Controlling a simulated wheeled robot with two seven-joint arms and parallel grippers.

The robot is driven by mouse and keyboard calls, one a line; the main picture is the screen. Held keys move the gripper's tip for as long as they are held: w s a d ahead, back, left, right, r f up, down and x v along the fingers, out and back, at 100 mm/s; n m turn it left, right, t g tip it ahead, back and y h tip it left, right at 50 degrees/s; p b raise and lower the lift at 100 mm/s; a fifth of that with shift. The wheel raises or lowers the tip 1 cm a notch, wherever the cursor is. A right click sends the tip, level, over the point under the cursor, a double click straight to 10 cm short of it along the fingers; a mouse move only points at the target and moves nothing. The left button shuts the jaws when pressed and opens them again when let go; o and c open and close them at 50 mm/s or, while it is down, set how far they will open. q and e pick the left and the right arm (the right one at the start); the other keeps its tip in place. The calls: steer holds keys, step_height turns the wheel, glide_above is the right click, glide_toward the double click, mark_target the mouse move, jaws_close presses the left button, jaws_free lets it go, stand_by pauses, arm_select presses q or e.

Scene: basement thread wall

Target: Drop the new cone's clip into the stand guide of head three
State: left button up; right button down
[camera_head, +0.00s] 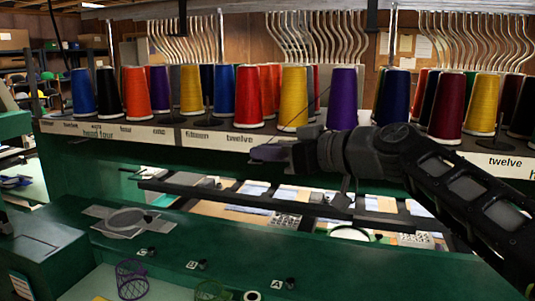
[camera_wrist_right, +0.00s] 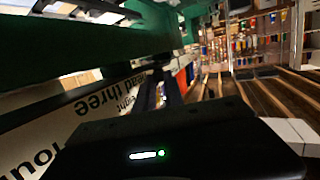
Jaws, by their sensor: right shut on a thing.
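My right gripper (camera_head: 262,152) reaches in from the right, in front of the label strip below the cone shelf. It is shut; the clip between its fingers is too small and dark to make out. In the right wrist view the "head three" label (camera_wrist_right: 104,94) lies left of the dark gripper body. A purple cone (camera_head: 342,98) stands on the shelf above my wrist, next to a yellow cone (camera_head: 293,97). Which cone is the new one, I cannot tell. The stand guide of head three cannot be picked out. My left gripper is not in view.
Several coloured cones line the shelf, with curved metal tubes (camera_head: 312,38) behind them. A dark rail (camera_head: 245,198) runs below the shelf.

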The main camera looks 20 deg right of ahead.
steer(key=shift+f, duration=0.15)
stand_by(0.3)
steer(key=c, duration=1.4)
jaws_free()
steer(key=shift+o, duration=0.2)
steer(key=b+v, duration=0.2)
steer(key=v, duration=0.5)
steer(key=shift+s+d, duration=0.2)
steer(key=shift+s, duration=0.1)
